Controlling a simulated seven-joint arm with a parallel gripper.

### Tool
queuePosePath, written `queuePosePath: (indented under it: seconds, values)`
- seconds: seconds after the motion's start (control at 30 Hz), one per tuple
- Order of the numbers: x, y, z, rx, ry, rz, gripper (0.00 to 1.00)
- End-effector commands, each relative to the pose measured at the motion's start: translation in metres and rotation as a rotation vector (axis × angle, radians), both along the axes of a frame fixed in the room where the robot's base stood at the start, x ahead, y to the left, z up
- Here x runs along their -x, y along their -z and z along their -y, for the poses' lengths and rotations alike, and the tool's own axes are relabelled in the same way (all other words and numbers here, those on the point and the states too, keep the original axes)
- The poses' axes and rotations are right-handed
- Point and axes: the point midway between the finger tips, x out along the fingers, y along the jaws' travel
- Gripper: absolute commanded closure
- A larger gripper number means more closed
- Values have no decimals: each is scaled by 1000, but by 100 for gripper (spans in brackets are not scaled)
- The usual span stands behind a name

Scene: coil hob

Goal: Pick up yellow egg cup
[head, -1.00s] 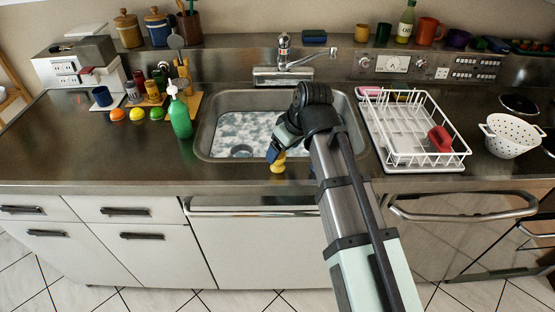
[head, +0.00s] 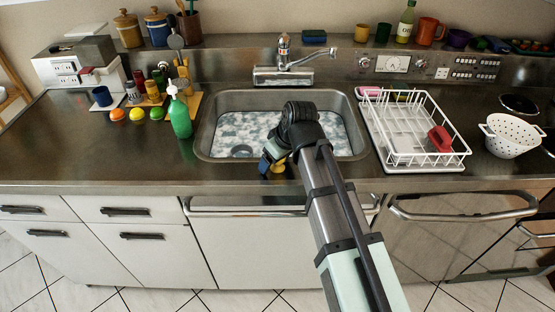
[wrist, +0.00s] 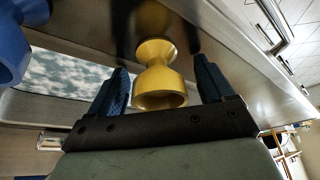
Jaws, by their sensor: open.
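The yellow egg cup (wrist: 158,80) is in the middle of the wrist view, between the blue fingers of my gripper (wrist: 161,68). The fingers are open, one on each side of the cup, with narrow gaps; I cannot tell if either touches. In the head view only a little of the yellow egg cup (head: 278,168) shows, at the sink's front edge. My gripper (head: 270,163) and wrist hide the rest of it.
A blue object (wrist: 10,42), partly cut off, is close by in the wrist view. The sink (head: 235,130) lies just behind my gripper. A green soap bottle (head: 180,117) stands to its left and a white dish rack (head: 400,160) to its right.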

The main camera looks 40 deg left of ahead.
Motion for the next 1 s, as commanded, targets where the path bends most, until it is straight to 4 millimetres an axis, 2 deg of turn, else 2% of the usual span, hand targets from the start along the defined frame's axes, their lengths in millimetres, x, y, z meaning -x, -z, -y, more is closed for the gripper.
queuePosePath:
  seconds: [0.07,0.6,0.87,1.0]
  values:
    - [0,0,0,0,0,0,24]
    - [0,0,0,0,0,0,76]
    - [0,-1,0,0,0,0,78]
    - [0,-10,0,-1,0,0,78]
